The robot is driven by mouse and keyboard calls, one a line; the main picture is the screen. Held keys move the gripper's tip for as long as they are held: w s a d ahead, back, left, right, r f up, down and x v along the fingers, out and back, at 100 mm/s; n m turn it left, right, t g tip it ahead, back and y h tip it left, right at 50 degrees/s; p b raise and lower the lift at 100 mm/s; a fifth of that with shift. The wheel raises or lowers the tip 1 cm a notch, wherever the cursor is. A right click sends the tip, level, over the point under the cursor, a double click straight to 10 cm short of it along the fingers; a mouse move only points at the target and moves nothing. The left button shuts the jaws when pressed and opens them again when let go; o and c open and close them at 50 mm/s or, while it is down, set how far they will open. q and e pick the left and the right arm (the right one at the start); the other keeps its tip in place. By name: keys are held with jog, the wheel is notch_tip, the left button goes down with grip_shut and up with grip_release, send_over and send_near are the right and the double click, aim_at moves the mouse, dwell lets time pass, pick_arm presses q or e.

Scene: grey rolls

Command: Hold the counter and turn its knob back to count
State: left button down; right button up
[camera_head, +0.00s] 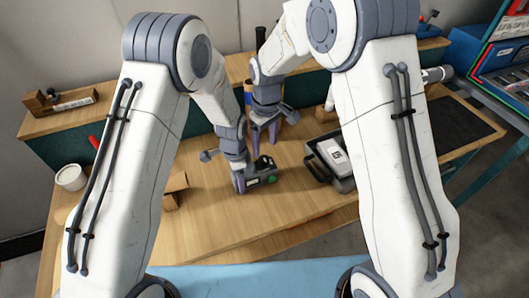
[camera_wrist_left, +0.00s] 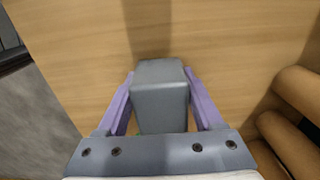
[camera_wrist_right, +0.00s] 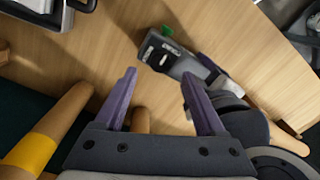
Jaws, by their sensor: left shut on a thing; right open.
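The counter (camera_head: 262,170) is a small grey block with a black part on top and a green spot at one end. It also shows in the right wrist view (camera_wrist_right: 167,52) and the left wrist view (camera_wrist_left: 160,98), where only its plain grey side faces me. I cannot tell for sure which part is the knob. My left gripper (camera_head: 240,182) is shut on the counter's grey body, low over the wooden table. My right gripper (camera_head: 264,138) is open and empty, pointing down behind the counter, with its purple fingers (camera_wrist_right: 158,78) apart and clear of it.
A dark case with a white box (camera_head: 333,152) stands right of the counter. A white cup (camera_head: 70,177) and a cardboard piece (camera_head: 175,185) are at the left. Brown rolls (camera_wrist_left: 300,95) lie near my left gripper; one yellow-banded roll (camera_wrist_right: 35,152) is near my right. The table's front is clear.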

aim_at(266, 157)
notch_tip(266, 157, up, 7)
jog(key=shift+f, duration=0.15)
jog(key=shift+w+d, duration=0.1)
pick_arm(q)
grip_release()
